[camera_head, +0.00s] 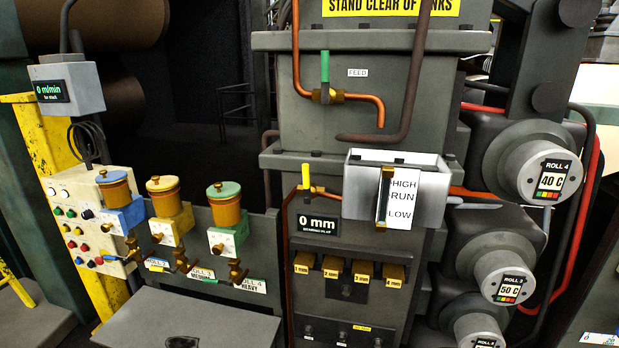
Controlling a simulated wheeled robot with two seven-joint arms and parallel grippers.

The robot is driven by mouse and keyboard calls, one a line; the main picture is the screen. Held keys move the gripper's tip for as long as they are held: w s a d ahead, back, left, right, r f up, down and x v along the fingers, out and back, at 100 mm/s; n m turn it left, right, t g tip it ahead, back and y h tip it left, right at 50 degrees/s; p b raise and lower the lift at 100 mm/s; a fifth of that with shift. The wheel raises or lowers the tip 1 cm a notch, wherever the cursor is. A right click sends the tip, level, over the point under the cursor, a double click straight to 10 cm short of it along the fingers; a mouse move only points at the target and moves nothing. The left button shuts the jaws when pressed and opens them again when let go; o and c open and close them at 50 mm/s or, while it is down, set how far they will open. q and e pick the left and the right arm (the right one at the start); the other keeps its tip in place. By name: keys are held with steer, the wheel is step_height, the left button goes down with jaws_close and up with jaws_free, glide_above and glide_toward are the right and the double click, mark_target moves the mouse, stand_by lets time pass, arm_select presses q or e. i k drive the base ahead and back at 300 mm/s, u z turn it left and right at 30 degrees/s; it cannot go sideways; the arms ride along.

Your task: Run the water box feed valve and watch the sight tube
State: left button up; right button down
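The feed valve (327,96) is a brass body on a copper pipe, beside a small FEED label (357,73). Its green handle (325,66) points straight up. The pipe outlet (380,122) bends down above the water box (427,204), a pale grey open-topped box. No water shows falling from the outlet. The sight tube (383,198) stands upright on the box front between brass fittings, beside a white card (402,198) reading HIGH, RUN, LOW. I cannot tell the level in the tube. Neither of my grippers is in view.
A second valve with a yellow handle (306,177) is left of the box. Below it a display (318,224) reads 0 mm. Several rolls (536,171) stick out at right. Oil cups (163,199) and a button panel (75,228) stand at left.

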mark_target(324, 55)
steer(key=u, duration=1.65)
steer(key=k, duration=1.5)
steer(key=z, duration=1.95)
